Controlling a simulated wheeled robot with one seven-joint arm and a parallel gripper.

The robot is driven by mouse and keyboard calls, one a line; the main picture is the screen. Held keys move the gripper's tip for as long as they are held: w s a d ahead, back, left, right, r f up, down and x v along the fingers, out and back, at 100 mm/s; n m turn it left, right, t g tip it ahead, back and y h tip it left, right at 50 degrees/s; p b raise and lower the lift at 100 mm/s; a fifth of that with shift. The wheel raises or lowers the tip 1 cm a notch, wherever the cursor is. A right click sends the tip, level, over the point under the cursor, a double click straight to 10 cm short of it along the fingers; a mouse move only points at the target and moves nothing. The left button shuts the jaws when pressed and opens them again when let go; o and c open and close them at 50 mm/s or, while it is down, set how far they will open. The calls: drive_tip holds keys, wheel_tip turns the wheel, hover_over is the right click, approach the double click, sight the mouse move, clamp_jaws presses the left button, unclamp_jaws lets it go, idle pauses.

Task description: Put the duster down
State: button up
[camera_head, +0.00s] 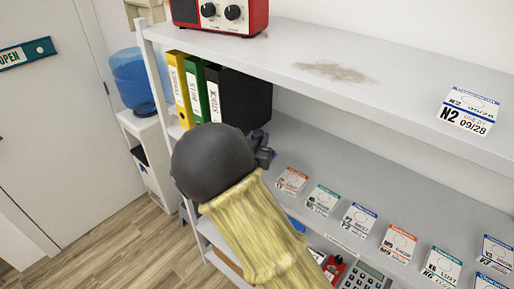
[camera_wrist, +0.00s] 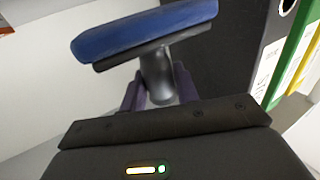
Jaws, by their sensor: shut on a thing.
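The duster (camera_wrist: 145,30), with a blue head, a dark underside and a grey stem, shows in the wrist view. My gripper (camera_wrist: 158,92) is shut on its grey stem, with one finger on each side. In the head view my gripper (camera_head: 265,150) is mostly hidden behind my dark round wrist and yellow-sleeved arm. It is near the black binder, below the level of the top shelf. The duster cannot be made out clearly there.
The top shelf (camera_head: 300,62) holds a red radio (camera_head: 222,14), a brown dusty patch (camera_head: 336,73) and an N2 card (camera_head: 468,112). Binders (camera_head: 213,97) stand on the lower shelf (camera_head: 330,165), with several cards and bare space behind them. A calculator (camera_head: 366,278) lies lower.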

idle(0.3)
drive_tip(key=shift+f+p, duration=0.85)
drive_tip(key=shift+f, duration=1.25)
drive_tip(key=shift+f+b, duration=0.2)
drive_tip(key=shift+b, duration=0.1)
drive_tip(key=o, duration=1)
drive_tip(key=shift+c, duration=0.2)
drive_tip(key=shift+r, duration=0.1)
drive_tip(key=shift+r, duration=0.1)
